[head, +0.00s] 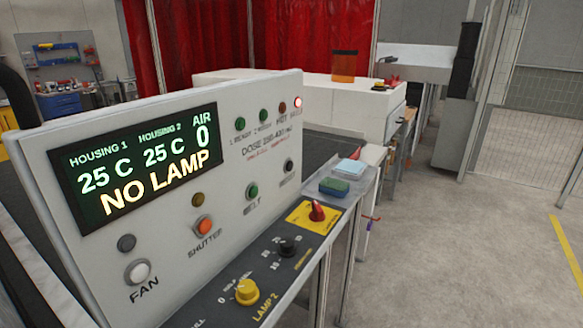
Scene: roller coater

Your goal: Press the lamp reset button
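A white control panel (225,185) stands at the left and centre in the head view. Its display (140,165) reads "NO LAMP", with 25 C for both housings and AIR 0. A white FAN button (138,272), an orange SHUTTER button (204,226) and a green BELT button (252,191) run along the panel. A small dark button (289,166) sits at the right end, its label too small to read. I cannot tell which button is the lamp reset. My gripper is not in view.
The sloping ledge carries a yellow LAMP 2 knob (247,292), a black knob (287,248) and a red switch (317,210) on a yellow plate. A green-and-blue sponge (334,187) lies beyond. A red lamp (298,102) glows above. The floor (455,250) at right is clear.

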